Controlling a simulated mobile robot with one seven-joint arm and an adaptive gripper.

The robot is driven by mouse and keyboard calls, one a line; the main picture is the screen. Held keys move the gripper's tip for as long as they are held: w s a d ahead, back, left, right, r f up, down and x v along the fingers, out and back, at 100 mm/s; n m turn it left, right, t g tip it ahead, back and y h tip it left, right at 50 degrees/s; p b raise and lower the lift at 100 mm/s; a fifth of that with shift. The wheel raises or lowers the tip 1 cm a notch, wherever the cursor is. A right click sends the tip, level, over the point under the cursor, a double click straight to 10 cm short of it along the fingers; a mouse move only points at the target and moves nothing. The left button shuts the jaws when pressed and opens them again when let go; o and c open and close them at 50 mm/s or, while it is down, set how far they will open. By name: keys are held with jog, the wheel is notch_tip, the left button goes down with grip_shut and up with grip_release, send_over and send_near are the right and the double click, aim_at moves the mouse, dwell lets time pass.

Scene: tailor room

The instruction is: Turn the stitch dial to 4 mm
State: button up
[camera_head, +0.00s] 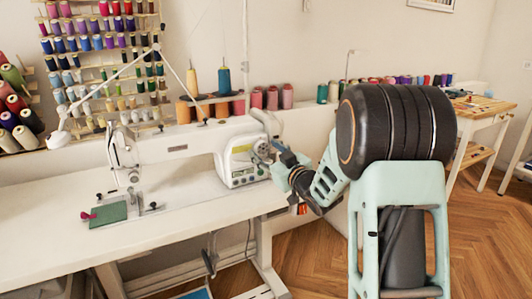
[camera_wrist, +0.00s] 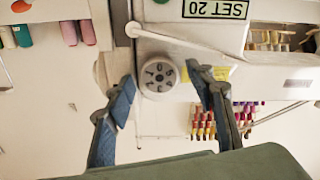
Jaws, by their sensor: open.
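The stitch dial (camera_wrist: 159,77) is a small light-grey round knob with dark numerals, some too small to read surely. It appears upside down in the wrist view, on the right end of the white sewing machine (camera_head: 190,146). My gripper (camera_wrist: 161,73) is open, one finger on each side of the dial in that view. I cannot tell whether either finger touches it. In the head view my gripper (camera_head: 281,160) is at the machine's right end and partly hides the dial area.
The white sewing table (camera_head: 200,200) carries the machine, with a green cloth (camera_head: 108,214) at its left. A panel reading SET 20 (camera_wrist: 216,9) is near the dial. Thread spools (camera_head: 272,97) stand on the ledge behind.

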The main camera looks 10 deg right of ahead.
jog(key=shift+c, duration=0.6)
jog(key=c, duration=1)
jog(key=shift+c, duration=0.2)
jog(key=shift+m, duration=0.3)
jog(key=m+p, duration=0.3)
jog(key=m, duration=0.2)
jog(key=shift+r, duration=0.1)
jog(key=m+p, duration=0.3)
jog(key=m, duration=0.3)
jog(key=o, duration=1.2)
jog(key=shift+c, duration=0.2)
